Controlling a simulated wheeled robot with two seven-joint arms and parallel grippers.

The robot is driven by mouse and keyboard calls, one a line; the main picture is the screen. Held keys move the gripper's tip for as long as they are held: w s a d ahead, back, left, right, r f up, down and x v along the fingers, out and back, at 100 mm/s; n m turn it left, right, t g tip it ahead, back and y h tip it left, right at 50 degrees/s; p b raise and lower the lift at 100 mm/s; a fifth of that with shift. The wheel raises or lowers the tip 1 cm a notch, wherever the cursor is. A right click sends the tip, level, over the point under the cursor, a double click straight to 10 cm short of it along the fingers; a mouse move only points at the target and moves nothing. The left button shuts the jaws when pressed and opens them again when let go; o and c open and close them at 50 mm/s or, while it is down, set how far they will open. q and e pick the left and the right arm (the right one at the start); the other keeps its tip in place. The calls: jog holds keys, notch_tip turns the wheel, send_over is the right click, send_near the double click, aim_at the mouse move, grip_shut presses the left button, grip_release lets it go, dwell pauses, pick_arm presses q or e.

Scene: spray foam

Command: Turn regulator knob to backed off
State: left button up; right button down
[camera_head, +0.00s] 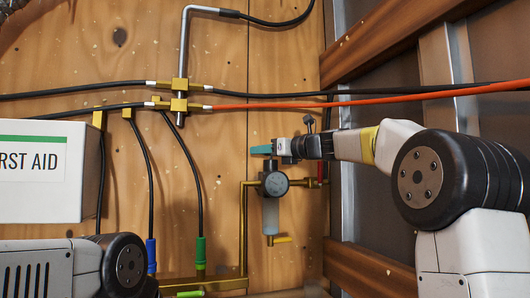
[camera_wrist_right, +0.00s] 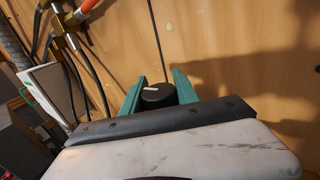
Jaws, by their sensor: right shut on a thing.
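The regulator has a round dark gauge (camera_head: 275,184) and a pale bowl (camera_head: 270,217) below, mounted on brass pipe against the plywood wall. My right gripper (camera_head: 264,150) reaches in from the right, just above the gauge. In the right wrist view its teal fingers stand on either side of the black knob (camera_wrist_right: 157,97), which has a small pale mark on top. The gripper is shut on this knob. In the head view the knob is mostly hidden by the gripper. My left arm shows at the lower left, but its gripper is out of view.
A white first aid box (camera_head: 45,172) hangs at the left. Black hoses and an orange hose (camera_head: 370,99) cross above the regulator. A brass manifold (camera_head: 205,284) with blue and green hose fittings is below.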

jog(key=n+g+y, duration=0.1)
jog(key=g, duration=0.1)
jog(key=n+g+y, duration=0.1)
jog(key=n+g, duration=0.1)
jog(key=shift+s+a+y, duration=0.1)
jog(key=shift+s+y, duration=0.1)
jog(key=shift+y, duration=0.1)
jog(key=shift+s+a+n+g+y, duration=0.1)
jog(key=shift+s+n+g+y, duration=0.15)
jog(key=shift+n+g, duration=0.45)
jog(key=shift+s+a+n+g+y, duration=0.1)
jog(key=shift+n+g+y, duration=0.3)
jog(key=shift+g, duration=0.5)
jog(key=c, duration=0.9)
grip_release()
jog(key=shift+c, duration=0.2)
jog(key=v, duration=0.7)
jog(key=shift+d, duration=0.3)
